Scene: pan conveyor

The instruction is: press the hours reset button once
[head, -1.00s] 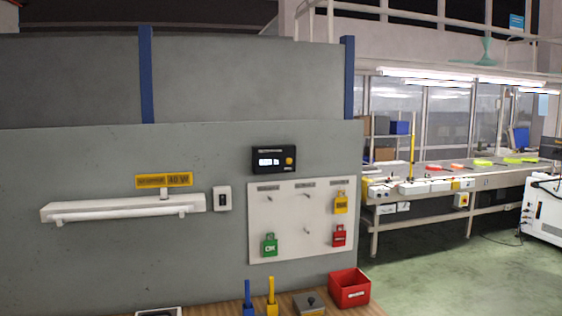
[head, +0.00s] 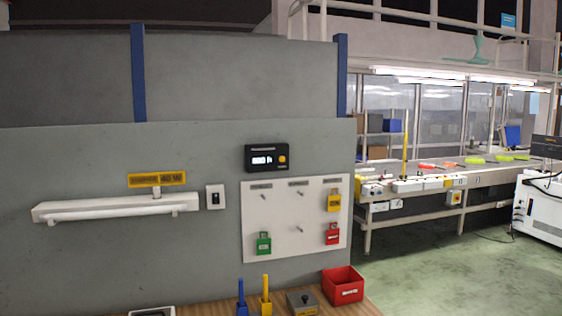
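A small black meter box (head: 267,158) with a lit white display is fixed to the grey wall panel, above the white tag board. The lettering on the box is too small to read. Neither of my grippers shows in the head view, and nothing touches the box or the button.
Below the box is a white board (head: 297,215) with green, yellow and red tags on hooks. A light switch (head: 215,197) and a white lamp (head: 116,207) are to the left. A wooden bench (head: 205,310) holds a red bin (head: 343,286), handled tools and a grey box (head: 302,303).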

